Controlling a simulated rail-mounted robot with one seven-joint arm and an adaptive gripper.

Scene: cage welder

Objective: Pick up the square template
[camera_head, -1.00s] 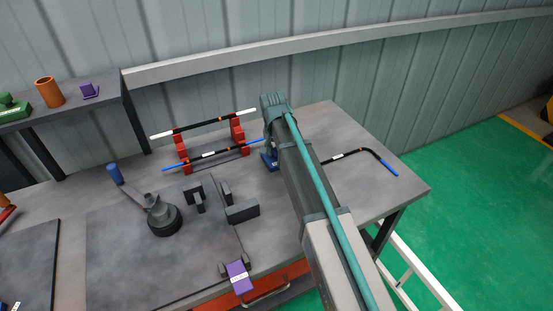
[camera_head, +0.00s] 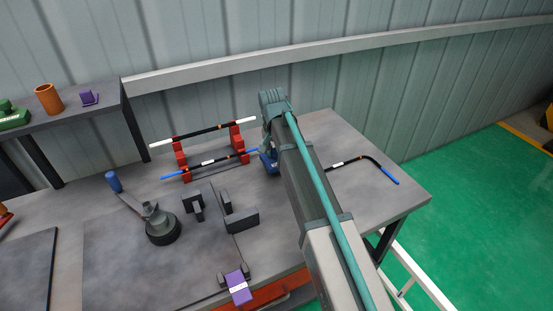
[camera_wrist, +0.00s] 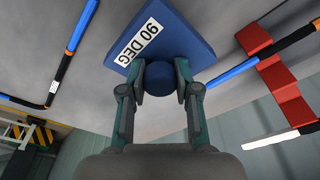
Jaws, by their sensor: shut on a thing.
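The square template is a blue block with a white "90 DEG" label and a round knob. In the wrist view the template (camera_wrist: 185,38) is at the top middle, its knob between my fingers. My gripper (camera_wrist: 160,78) is shut on this knob. In the head view the template (camera_head: 268,161) shows as a small blue patch just below my gripper (camera_head: 266,146), at the table's back. My arm hides part of it, and the gap under it is hard to judge.
Red stands (camera_head: 180,160) with rods are just left of my gripper. A bent black and blue rod (camera_head: 372,157) lies to the right. A round grey fixture (camera_head: 163,226), dark blocks (camera_head: 241,219) and a purple piece (camera_head: 238,286) are on the table.

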